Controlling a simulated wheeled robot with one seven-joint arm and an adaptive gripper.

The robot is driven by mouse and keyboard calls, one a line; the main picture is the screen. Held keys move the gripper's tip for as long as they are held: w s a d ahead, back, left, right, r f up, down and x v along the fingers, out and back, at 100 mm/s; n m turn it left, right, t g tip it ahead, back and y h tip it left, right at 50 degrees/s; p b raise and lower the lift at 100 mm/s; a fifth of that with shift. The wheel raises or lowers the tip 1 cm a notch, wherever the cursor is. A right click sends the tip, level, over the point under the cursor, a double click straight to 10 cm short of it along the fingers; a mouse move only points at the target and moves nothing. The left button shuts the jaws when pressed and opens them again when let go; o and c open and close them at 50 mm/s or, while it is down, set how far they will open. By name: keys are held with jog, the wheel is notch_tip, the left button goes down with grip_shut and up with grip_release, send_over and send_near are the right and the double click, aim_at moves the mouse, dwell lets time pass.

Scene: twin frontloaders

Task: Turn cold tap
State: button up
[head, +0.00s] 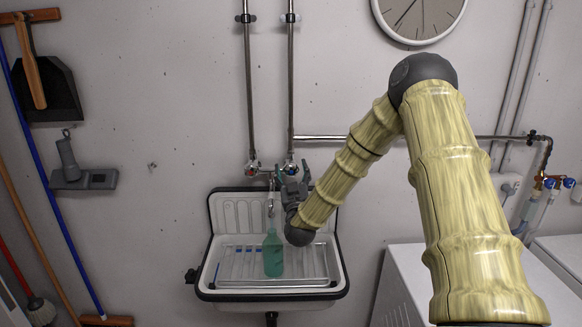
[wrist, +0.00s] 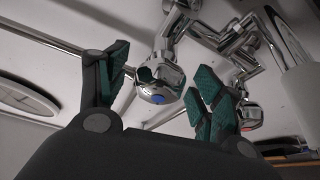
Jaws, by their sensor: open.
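The cold tap (wrist: 160,88) is a chrome knob with a blue dot, and in the wrist view it shows between the fingers of my gripper (wrist: 158,78). The fingers are open, with one on each side of the knob and visible gaps, so they do not appear to grip it. In the head view my gripper (head: 292,175) is at the right-hand tap above the sink and partly hides it. The hot tap (wrist: 250,117), with a red dot, is just beyond the right-hand finger in the wrist view. It is the left tap (head: 253,168) in the head view.
A white sink (head: 222,212) with a dark rim hangs below the taps. A spray bottle (head: 272,256) with green liquid stands in it under the spout. Metal pipes (head: 291,90) run up the wall and to the right. White machines (head: 405,285) stand at lower right.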

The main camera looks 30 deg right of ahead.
jog(key=shift+w+d+r, duration=0.15)
jog(key=shift+w, duration=0.15)
jog(key=c, duration=1.1)
jog(key=shift+o, duration=0.2)
